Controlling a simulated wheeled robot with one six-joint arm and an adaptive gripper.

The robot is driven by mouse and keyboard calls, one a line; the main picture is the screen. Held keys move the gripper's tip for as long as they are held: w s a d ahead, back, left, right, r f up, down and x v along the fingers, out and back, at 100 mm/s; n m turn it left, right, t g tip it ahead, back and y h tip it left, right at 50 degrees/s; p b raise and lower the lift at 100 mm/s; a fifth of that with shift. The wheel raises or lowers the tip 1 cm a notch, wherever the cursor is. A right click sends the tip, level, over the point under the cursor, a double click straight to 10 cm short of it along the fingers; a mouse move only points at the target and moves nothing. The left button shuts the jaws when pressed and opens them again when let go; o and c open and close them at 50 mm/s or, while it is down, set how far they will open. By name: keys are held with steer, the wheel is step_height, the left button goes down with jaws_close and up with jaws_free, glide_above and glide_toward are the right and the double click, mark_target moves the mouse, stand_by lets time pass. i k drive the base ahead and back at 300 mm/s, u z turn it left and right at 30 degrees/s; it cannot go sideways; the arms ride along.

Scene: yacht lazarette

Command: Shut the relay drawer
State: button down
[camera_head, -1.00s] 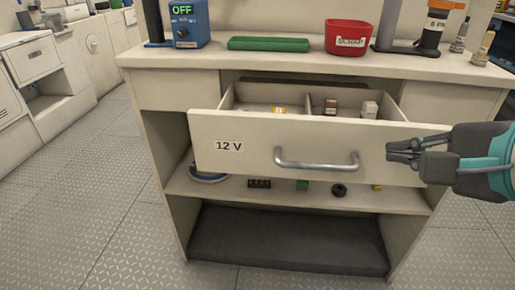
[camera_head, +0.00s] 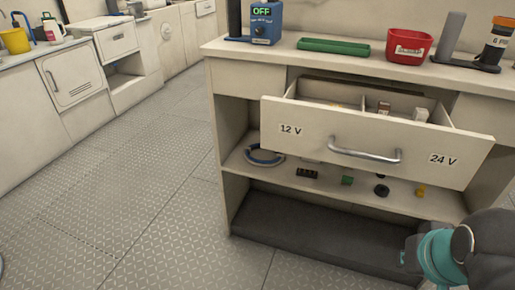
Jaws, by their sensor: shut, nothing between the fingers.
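The relay drawer (camera_head: 375,140) is pulled out from under the counter, with its inside showing from above. Its pale front is marked 12 V on the left and 24 V on the right. A metal bar handle (camera_head: 364,155) is in the middle of the front. Small blocks lie in its divided compartments. My gripper (camera_head: 408,257) is low at the right, below the drawer front and apart from it. It is shut and empty, and mostly hidden by my teal wrist.
The counter (camera_head: 345,60) above holds a blue box (camera_head: 266,22) reading OFF, a green tray (camera_head: 335,47) and a red scrap bin (camera_head: 404,46). The shelf (camera_head: 330,183) below holds a blue coil (camera_head: 264,156) and small parts. The floor (camera_head: 150,190) at left is clear.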

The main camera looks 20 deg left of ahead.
mark_target(433, 152)
steer(key=u, duration=0.15)
steer(key=k, duration=1.1)
steer(key=z, duration=0.7)
